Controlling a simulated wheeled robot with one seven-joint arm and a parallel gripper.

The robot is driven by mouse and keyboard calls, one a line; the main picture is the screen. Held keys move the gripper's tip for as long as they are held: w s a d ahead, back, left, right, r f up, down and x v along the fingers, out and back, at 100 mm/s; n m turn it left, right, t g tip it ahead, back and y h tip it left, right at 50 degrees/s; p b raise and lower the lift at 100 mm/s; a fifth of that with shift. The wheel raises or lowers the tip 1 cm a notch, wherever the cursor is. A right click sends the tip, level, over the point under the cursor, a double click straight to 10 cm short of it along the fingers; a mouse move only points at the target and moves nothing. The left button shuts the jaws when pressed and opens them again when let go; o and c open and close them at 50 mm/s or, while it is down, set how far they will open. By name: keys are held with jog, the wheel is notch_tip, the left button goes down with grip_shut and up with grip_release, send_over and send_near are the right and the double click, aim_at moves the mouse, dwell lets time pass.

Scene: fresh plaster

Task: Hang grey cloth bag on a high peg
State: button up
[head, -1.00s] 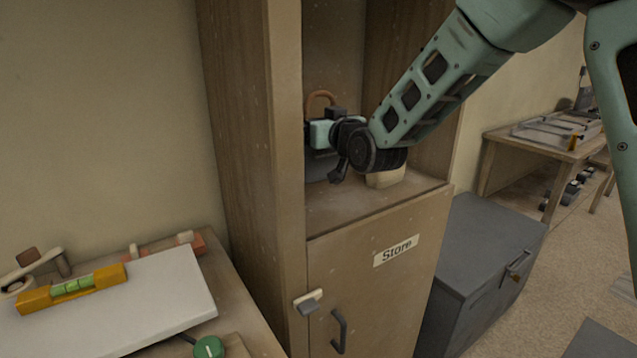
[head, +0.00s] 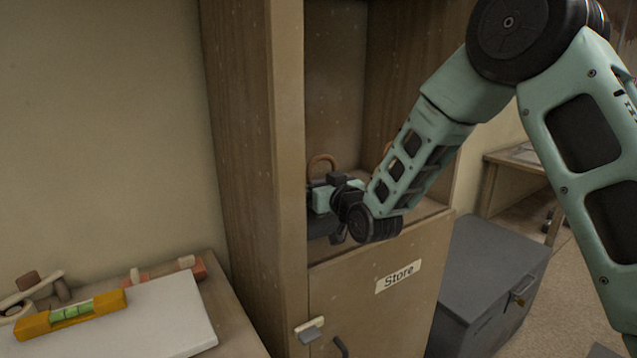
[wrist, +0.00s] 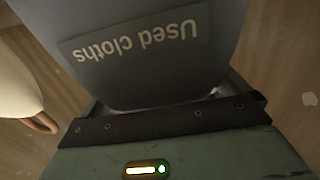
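The grey cloth bag, labelled "Used cloths", fills the middle of the wrist view (wrist: 85,18), close against my gripper. My gripper (head: 318,202) is in the open upper part of the cupboard, near the shelf's front left. It looks shut on the bag, though its fingers are mostly hidden by the bag. In the head view a dark grey part of the bag (head: 322,226) shows below the gripper, and a brown loop handle (head: 322,162) stands above it. No peg is clearly visible.
A cream object (wrist: 15,90) with a brown loop is beside the bag in the wrist view. The cupboard's left side panel (head: 285,150) is close to my gripper. A bench with a yellow level (head: 72,313) is at left; a grey chest (head: 485,275) stands at right.

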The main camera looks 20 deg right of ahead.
jog(key=shift+f, duration=0.1)
jog(key=b+v, duration=1.4)
jog(key=v, duration=0.3)
jog(key=shift+s, duration=0.15)
